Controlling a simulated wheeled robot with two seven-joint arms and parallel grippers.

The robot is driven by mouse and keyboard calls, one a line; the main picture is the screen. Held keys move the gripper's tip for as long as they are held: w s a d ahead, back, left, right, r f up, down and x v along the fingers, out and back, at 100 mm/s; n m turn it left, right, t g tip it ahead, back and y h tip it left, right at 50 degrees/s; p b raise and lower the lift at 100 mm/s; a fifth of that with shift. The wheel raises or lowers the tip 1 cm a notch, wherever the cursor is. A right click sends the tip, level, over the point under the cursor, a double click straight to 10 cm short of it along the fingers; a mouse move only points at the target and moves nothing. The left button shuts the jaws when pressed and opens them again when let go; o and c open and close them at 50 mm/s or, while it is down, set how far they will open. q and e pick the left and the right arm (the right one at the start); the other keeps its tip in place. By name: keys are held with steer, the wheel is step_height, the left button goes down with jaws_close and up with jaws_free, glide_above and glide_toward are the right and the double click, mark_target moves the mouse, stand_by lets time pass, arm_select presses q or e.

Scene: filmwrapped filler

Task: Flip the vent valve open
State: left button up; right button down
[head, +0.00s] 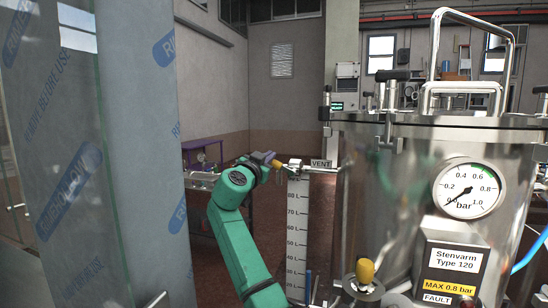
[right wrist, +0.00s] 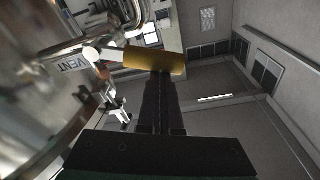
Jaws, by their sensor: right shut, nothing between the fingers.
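The vent valve has a lever with a yellow grip (head: 276,163), seen just left of the VENT label (head: 320,163) on the side of the steel vessel (head: 390,200). In the right wrist view the yellow grip (right wrist: 153,63) lies across the picture just beyond my fingertips, joined to a pale lever part beside the VENT label (right wrist: 68,65). My right gripper (head: 266,159) is shut with nothing between its fingers. Its tips (right wrist: 163,76) are at the yellow grip; I cannot tell whether they touch. My left gripper is not in view.
A film-wrapped panel (head: 100,150) fills the left side, close to my green right arm. The vessel carries a pressure gauge (head: 468,190), a second yellow knob (head: 365,270) and a lid handle (head: 472,45). A level scale (head: 297,235) stands below the valve.

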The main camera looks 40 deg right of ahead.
steer(key=f+n, duration=0.1)
steer(key=f+n+b, duration=0.1)
steer(key=w+n+b, duration=0.1)
steer(key=shift+a+f+t, duration=0.3)
steer(key=shift+a+f, duration=0.05)
steer(key=shift+f, duration=0.05)
steer(key=shift+w, duration=0.1)
steer(key=shift+r, duration=0.1)
stand_by(0.3)
step_height(320, 180, up, 20)
steer(key=p, duration=0.5)
